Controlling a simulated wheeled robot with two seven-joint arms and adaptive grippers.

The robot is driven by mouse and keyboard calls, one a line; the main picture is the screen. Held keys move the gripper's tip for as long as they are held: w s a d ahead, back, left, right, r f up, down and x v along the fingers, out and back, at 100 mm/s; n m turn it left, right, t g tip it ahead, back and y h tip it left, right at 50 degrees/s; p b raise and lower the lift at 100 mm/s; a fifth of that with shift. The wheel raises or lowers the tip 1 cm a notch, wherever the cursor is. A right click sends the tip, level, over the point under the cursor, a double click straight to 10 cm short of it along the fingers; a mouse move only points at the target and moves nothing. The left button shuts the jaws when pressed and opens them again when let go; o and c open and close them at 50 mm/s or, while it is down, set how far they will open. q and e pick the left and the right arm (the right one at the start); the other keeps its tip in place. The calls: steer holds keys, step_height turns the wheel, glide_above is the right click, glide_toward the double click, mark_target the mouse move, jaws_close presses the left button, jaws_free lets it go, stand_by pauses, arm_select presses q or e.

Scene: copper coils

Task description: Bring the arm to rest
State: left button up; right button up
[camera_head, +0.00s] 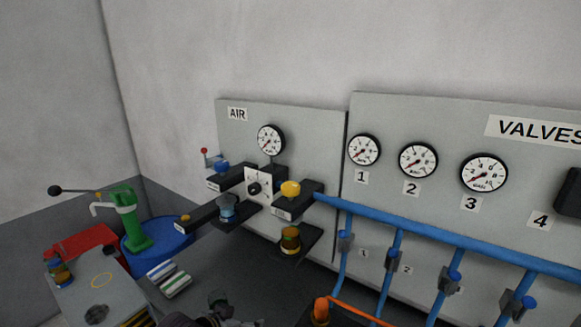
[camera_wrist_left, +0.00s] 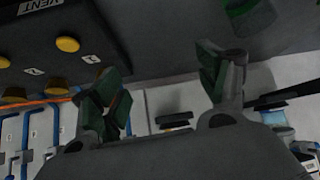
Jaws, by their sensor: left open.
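My left gripper (camera_wrist_left: 163,88) is open in the left wrist view, its two green-padded fingers wide apart with nothing between them. In the head view, dark parts that look like this gripper (camera_head: 225,308) show at the bottom edge, over the dark bench and in front of the air panel (camera_head: 235,135). Most of the arm is out of the picture. My right gripper does not show in either view.
Blue pipes (camera_head: 440,238) run along the valves panel (camera_head: 450,118), which carries several gauges. A green hand pump (camera_head: 128,222) stands on a blue round base at left. Black brackets with a yellow knob (camera_head: 290,189) jut out. An orange-tipped part (camera_head: 321,309) is at bottom centre.

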arm_select(q)
steer(key=s+a+f+n+g+y, duration=0.1)
steer(key=s+a+f+g+y, duration=0.1)
steer(key=s+a+f, duration=0.45)
steer(key=s+a+f+n+g+y, duration=0.2)
steer(key=s+a, duration=0.1)
steer(key=s, duration=0.6)
step_height(320, 180, down, 33)
steer(key=s+g, duration=0.2)
steer(key=s, duration=0.1)
steer(key=s+a+f, duration=0.2)
steer(key=s+f, duration=0.7)
steer(key=s, duration=0.2)
steer(key=s+a+f, duration=0.2)
steer(key=s+f, duration=0.8)
steer(key=shift+s+m+g, duration=0.3)
steer(key=shift+s+g, duration=0.1)
stand_by(0.9)
